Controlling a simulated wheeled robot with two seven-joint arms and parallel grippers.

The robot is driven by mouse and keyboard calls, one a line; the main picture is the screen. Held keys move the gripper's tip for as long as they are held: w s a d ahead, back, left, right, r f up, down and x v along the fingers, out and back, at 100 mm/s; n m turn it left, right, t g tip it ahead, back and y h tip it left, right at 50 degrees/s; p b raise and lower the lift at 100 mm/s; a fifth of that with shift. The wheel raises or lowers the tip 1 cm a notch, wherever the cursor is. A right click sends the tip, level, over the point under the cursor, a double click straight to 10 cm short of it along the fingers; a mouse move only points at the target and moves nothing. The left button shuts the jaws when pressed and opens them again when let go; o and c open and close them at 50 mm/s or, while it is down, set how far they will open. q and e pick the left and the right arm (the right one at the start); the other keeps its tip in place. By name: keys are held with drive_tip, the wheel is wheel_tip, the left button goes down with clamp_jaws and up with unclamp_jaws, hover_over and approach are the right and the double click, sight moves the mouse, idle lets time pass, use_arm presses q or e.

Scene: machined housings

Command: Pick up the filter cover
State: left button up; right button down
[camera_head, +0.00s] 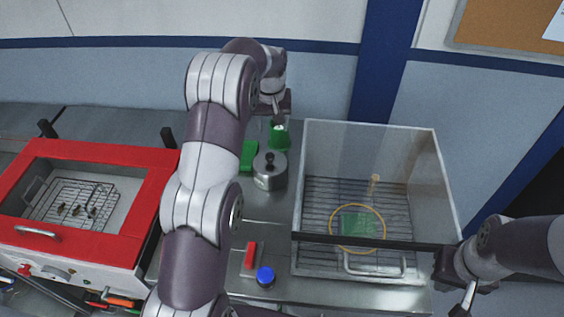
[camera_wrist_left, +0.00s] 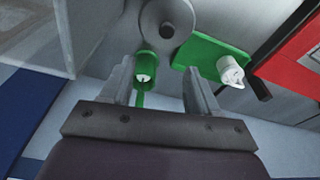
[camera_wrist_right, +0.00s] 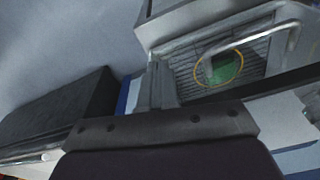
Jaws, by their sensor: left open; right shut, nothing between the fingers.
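A round steel lidded part with a black knob (camera_head: 268,174), which looks like the filter cover, stands on the steel bench; it also shows at the top of the left wrist view (camera_wrist_left: 158,12). A green cup (camera_head: 279,139) with a white piece inside stands just behind it. My left gripper (camera_head: 279,109) is open above the green cup. In the left wrist view the cup (camera_wrist_left: 145,64) appears between the spread fingers, with no contact that I can make out. My right gripper (camera_head: 462,300) is shut and empty, right of the glass-fronted box.
A green plate (camera_head: 248,154) lies left of the steel part. A clear-walled box (camera_head: 440,175) with a wire rack, green piece and yellow ring stands right. A red-framed oven (camera_head: 120,153) stands left. A red block (camera_head: 251,256) and blue-capped item (camera_head: 265,276) lie in front.

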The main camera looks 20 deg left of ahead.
use_arm(q)
drive_tip(key=p, duration=0.5)
hover_over(270, 156)
drive_tip(key=f, duration=0.8)
drive_tip(key=shift+s+d+f, duration=0.1)
drive_tip(key=shift+s+d, duration=0.1)
drive_tip(key=f, duration=0.1)
drive_tip(key=f+p, duration=0.1)
drive_tip(key=f, duration=0.1)
drive_tip(key=shift+a+f, duration=0.3)
drive_tip(key=shift+f, duration=0.1)
drive_tip(key=shift+w+f, duration=0.1)
drive_tip(key=shift+f, duration=0.1)
drive_tip(key=shift+w, duration=0.1)
drive_tip(key=shift+c, duration=1.2)
drive_tip(key=shift+d, duration=0.15)
drive_tip(key=c, duration=0.5)
clamp_jaws()
use_arm(e)
wheel_tip(270, 156, up, 7)
drive_tip(key=s+a, duration=0.1)
drive_tip(key=shift+a+f, duration=0.15)
